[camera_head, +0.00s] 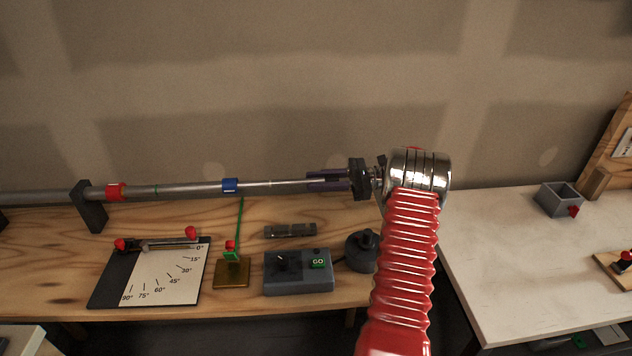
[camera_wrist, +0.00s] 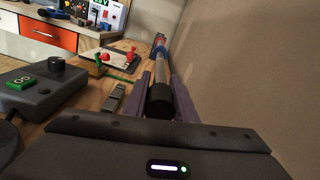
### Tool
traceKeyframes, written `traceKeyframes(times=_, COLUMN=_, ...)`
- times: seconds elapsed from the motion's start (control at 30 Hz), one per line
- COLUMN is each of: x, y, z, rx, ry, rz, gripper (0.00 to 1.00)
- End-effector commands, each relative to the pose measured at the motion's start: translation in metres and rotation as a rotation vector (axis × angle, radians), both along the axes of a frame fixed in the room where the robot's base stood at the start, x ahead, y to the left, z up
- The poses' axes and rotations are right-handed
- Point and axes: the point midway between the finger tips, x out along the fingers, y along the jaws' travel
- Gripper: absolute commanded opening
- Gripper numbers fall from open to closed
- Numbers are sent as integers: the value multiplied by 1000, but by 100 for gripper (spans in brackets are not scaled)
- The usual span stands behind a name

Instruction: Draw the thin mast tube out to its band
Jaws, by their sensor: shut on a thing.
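The mast is a grey telescoping tube lying level above the wooden bench. Its thick part (camera_head: 60,196) is at the left, the middle part (camera_head: 190,188) runs between a red collar (camera_head: 115,191) and a blue collar (camera_head: 230,185), and the thin tube (camera_head: 290,183) runs right from the blue collar. A pale band shows on the thin tube (camera_head: 270,183), and a green band on the middle part (camera_head: 156,190). My gripper (camera_head: 310,181) is shut on the thin tube's right end. In the wrist view the purple fingers (camera_wrist: 160,76) flank its black end (camera_wrist: 160,101).
A dark bracket (camera_head: 91,208) holds the mast. Below it are an angle board (camera_head: 165,275), a brass block (camera_head: 231,274), a control box with a green GO button (camera_head: 318,264) and a dark knob (camera_head: 365,250). A white table (camera_head: 520,270) stands right.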

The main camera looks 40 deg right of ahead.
Motion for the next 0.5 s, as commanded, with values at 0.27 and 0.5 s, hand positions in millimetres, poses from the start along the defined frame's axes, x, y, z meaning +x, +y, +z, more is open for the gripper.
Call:
traceKeyframes(times=0.27, x=-6, y=-6, z=-1, rx=3, ry=3, rz=3, gripper=0)
traceKeyframes(times=0.5, x=-6, y=-6, z=-1, rx=2, ry=2, rz=2, gripper=37)
